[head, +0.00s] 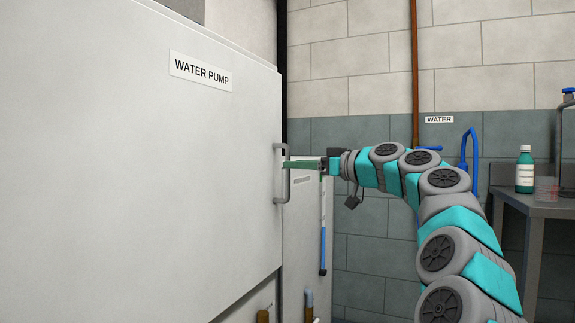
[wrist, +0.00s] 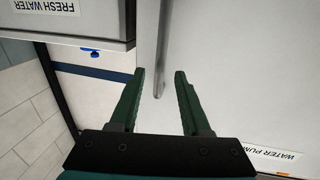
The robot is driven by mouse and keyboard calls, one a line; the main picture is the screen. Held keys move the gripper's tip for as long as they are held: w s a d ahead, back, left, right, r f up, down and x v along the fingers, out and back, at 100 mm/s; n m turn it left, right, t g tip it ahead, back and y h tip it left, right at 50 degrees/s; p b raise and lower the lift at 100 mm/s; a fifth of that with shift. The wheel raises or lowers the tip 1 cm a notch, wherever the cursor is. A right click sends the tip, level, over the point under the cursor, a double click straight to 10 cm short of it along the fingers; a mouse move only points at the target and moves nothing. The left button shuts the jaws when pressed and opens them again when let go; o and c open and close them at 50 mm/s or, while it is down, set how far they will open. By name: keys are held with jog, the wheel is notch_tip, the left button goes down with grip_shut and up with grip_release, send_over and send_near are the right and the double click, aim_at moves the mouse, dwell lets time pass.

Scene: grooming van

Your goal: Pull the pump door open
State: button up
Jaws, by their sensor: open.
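The pump door (head: 150,170) is a large pale panel labelled WATER PUMP, filling the left of the head view; it looks closed. Its grey vertical bar handle (head: 277,185) is at the door's right edge. My gripper (head: 287,164) reaches in from the right, its green fingers at the handle. In the wrist view, my open gripper (wrist: 160,73) has one finger on each side of the handle (wrist: 163,40), whose end shows between them. The pump door (wrist: 245,70) lies behind the right finger. I cannot tell whether either finger touches the bar.
A panel labelled FRESH WATER (wrist: 75,22) is near the left finger in the wrist view.

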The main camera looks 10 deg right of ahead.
aim_at(287, 195)
jog(key=shift+x, duration=1.95)
grip_shut()
jog(key=shift+f, duration=0.1)
